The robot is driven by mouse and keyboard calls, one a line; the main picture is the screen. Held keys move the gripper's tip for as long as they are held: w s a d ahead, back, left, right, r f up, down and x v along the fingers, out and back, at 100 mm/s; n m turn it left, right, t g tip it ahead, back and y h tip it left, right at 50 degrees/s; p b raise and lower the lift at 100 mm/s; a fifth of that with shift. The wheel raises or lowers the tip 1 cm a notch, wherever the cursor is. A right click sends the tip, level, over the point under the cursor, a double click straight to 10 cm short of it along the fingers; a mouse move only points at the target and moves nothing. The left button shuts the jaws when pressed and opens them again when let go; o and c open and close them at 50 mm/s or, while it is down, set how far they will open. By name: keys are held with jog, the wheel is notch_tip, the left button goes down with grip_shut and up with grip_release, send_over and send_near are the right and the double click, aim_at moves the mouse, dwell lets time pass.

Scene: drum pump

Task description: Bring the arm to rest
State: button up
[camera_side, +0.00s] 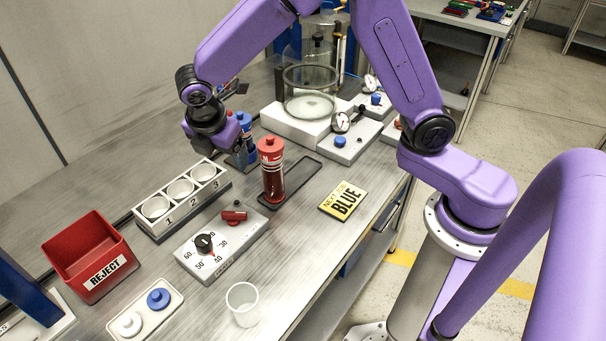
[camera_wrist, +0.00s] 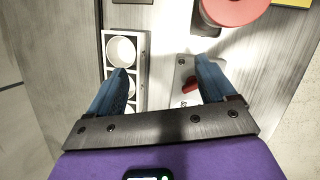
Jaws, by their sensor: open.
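My gripper (camera_wrist: 162,64) is open, with its two blue fingers spread apart and nothing between them. The wrist view looks down past the fingers at the bench. In the side view my gripper (camera_side: 240,156) hangs above the bench, behind and left of the red bottle. The red bottle (camera_side: 272,180) stands upright on a dark tray (camera_side: 303,173); its red cap also shows at the top of the wrist view (camera_wrist: 235,8). My gripper appears apart from the bottle. The fingertips are partly lost against dark and blue shapes in the side view.
A white three-cup rack (camera_side: 183,198), a dial box (camera_side: 222,246) with a red lever, a red reject bin (camera_side: 88,256), a two-button panel (camera_side: 146,311) and a clear cup (camera_side: 243,304) stand around. A glass chamber (camera_side: 310,93) stands behind.

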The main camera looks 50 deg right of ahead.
jog(key=s+d+r+m+y, duration=0.1)
jog(key=s+d, duration=0.3)
jog(key=s, duration=0.5)
jog(key=s+d+r+m+g+y, duration=0.1)
jog(key=s+d+m, duration=0.3)
jog(key=s, duration=0.6)
jog(key=s+d+r+m+g+y, duration=0.1)
jog(key=s+d+r+m, duration=0.1)
jog(key=s, duration=0.8)
jog(key=shift+s+d+r+m+y, duration=0.2)
jog(key=shift+d+r+m+y, duration=0.3)
jog(key=shift+d, duration=0.4)
jog(key=shift+f, duration=0.15)
